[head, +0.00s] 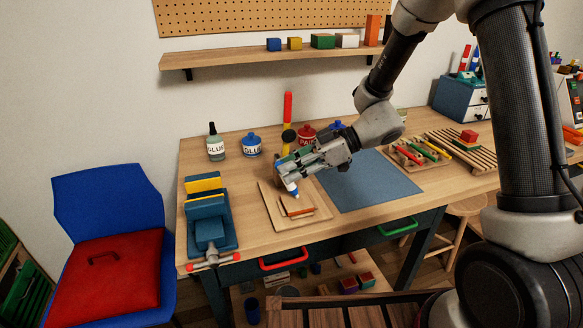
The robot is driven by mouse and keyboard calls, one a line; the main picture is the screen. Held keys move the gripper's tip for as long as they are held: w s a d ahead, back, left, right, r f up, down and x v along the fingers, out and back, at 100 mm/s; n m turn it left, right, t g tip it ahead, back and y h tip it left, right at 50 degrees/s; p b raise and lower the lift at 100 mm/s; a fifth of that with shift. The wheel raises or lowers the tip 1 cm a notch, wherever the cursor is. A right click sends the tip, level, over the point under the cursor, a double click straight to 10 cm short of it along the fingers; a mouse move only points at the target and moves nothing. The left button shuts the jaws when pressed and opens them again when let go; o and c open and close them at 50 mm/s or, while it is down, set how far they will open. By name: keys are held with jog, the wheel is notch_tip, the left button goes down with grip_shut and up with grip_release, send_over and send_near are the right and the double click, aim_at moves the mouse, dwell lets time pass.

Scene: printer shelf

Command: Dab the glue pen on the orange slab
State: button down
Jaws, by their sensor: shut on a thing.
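My gripper (286,174) is over the worktable, shut on the glue pen (292,188). Only the pen's blue and white lower part shows below the fingers; the rest is hidden by the gripper. The orange slab (297,211) lies on a pale wooden board (275,216) near the table's front. The pen's lower end is just behind the slab in the picture, close to its upper left edge. I cannot tell whether the pen touches the slab or the board.
A blue vise (210,235) stands left of the board, and a blue-grey mat (375,188) lies right of it. Glue containers (216,147) (252,145) and a red paint pot (306,134) stand behind. A slatted rack (462,148) is farther right.

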jog(key=shift+f, duration=0.55)
dwell(1.4)
jog(key=shift+r, duration=0.1)
jog(key=shift+r, duration=3.45)
